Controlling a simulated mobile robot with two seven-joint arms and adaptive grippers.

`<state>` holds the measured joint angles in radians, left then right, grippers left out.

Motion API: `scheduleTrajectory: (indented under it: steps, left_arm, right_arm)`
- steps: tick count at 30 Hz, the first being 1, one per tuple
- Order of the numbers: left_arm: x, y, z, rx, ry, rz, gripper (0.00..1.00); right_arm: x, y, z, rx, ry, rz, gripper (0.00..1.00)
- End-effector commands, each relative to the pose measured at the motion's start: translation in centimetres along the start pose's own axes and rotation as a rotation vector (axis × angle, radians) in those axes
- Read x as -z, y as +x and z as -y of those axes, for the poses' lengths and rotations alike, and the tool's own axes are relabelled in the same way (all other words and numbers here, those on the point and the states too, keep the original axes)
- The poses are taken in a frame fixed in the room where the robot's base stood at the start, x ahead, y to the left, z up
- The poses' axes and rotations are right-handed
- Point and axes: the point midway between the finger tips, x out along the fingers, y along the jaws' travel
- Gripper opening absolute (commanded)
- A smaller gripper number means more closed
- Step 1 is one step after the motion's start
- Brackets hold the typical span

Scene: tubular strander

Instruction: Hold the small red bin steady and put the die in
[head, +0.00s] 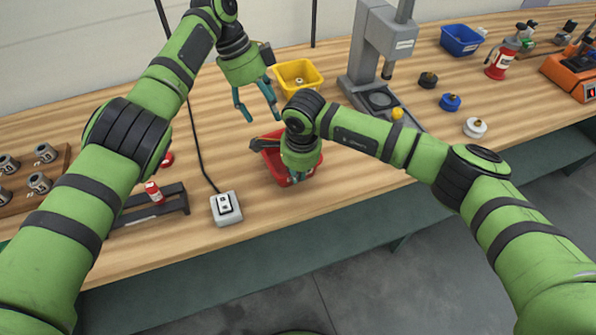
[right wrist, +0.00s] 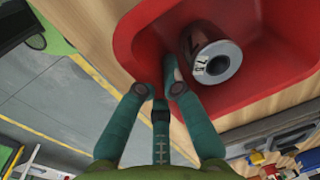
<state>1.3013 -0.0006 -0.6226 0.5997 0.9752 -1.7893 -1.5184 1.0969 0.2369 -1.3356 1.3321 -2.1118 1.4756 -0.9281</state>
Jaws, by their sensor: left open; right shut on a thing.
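The small red bin (head: 271,160) stands on the bench, partly hidden under my right gripper (head: 297,177). In the right wrist view, the red bin (right wrist: 130,35) fills the upper middle, and my right gripper (right wrist: 160,88) is shut on its near wall. A dark, metallic cylindrical die (right wrist: 212,62) with a white label and a centre hole lies inside the bin in that view. In the head view the die is hidden. My left gripper (head: 258,112) is open and looks empty, above the bench just behind and left of the bin.
A yellow bin (head: 298,90) stands behind the red bin, beside a grey press (head: 365,50). A switch box (head: 226,208) with a cable and a dark rack (head: 150,212) are to the left. More dies stand on a wooden board (head: 62,160) at far left.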

Motion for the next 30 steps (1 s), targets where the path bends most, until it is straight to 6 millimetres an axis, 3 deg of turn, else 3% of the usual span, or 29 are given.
scheduleTrajectory:
  steps: [11, 13, 14, 24, 30]
  left_arm:
    - [0.0, -0.7, 0.0, 0.0, 0.0, -0.001, 0.69]
    - [0.0, -0.7, 0.0, 0.0, 0.0, -0.001, 0.69]
    - [0.0, -0.7, 0.0, 0.0, 0.0, -0.001, 0.69]
    - [0.0, -0.7, 0.0, 0.0, 0.001, -0.001, 0.69]
    - [0.1, -0.7, 0.0, -0.001, 0.001, -0.001, 0.69]
  right_arm:
    - [0.0, -0.1, 0.1, 0.002, 0.001, 0.0, 0.0]
    - [0.0, -0.1, 0.1, 0.002, 0.001, 0.0, 0.28]
    - [0.0, -0.1, 0.1, 0.002, 0.001, 0.0, 0.36]
    - [0.0, -0.2, 0.1, 0.002, 0.0, 0.0, 0.36]
    - [0.1, -2.6, 0.1, 0.006, 0.0, -0.001, 0.36]
